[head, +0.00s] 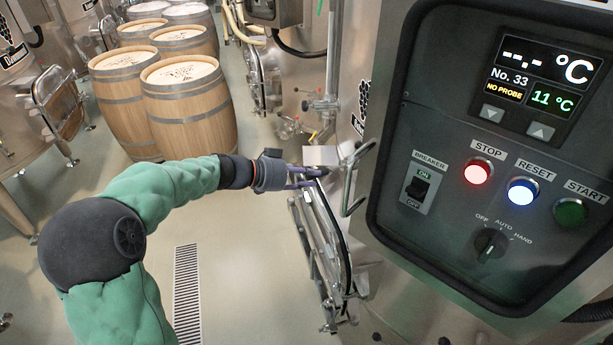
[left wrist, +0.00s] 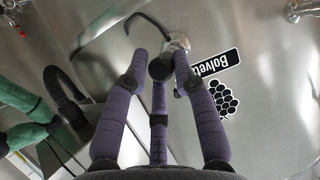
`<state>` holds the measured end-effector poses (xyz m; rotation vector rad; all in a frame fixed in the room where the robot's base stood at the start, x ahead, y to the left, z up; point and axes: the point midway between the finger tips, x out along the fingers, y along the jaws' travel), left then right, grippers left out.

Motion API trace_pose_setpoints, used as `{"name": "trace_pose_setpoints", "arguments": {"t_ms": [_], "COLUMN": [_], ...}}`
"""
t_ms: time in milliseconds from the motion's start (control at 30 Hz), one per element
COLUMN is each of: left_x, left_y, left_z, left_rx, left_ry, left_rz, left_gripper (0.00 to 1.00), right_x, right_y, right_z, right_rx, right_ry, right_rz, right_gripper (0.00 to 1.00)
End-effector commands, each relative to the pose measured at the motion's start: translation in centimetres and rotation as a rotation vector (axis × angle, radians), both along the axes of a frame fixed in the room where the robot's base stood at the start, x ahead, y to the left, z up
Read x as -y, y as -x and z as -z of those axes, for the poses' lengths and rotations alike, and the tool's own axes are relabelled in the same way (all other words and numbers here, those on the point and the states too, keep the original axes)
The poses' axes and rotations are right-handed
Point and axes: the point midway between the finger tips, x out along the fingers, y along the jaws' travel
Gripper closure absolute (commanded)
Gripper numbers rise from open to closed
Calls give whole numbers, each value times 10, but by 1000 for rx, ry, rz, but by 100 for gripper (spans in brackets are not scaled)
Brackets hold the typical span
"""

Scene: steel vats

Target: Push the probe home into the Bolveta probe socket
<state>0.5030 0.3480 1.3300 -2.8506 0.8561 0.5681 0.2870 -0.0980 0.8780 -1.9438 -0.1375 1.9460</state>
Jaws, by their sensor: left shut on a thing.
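My left gripper (head: 305,174) reaches to the steel vat below and left of the control panel. In the left wrist view its purple fingers (left wrist: 163,75) are closed around the dark probe (left wrist: 159,68). A black cable (left wrist: 148,22) curves near the probe. The pale metal Bolveta probe socket (left wrist: 178,42) shows just behind the fingertips, beside the Bolveta label (left wrist: 216,65). The probe and fingers partly hide the socket, and I cannot tell how deep the probe sits. The panel display (head: 543,75) reads "NO PROBE". My right gripper does not show.
The control panel (head: 395,190) with its breaker, lamps and selector stands close on the right. A steel manway door (head: 320,250) is below my left gripper. Wooden barrels (head: 190,115) stand at the back left. The floor around the drain grate (head: 187,290) is clear.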

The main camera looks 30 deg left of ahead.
Motion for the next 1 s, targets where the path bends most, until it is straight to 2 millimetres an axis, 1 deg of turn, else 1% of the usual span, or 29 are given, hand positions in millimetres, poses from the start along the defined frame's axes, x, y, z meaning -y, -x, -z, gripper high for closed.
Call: {"name": "trace_pose_setpoints", "arguments": {"t_ms": [1000], "left_x": [14], "left_y": [-18], "left_z": [1], "left_rx": [1], "left_ry": [0], "left_rz": [6], "left_gripper": [100], "right_x": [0], "right_y": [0], "right_z": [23], "right_rx": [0], "right_ry": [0], "right_rz": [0], "right_gripper": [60]}}
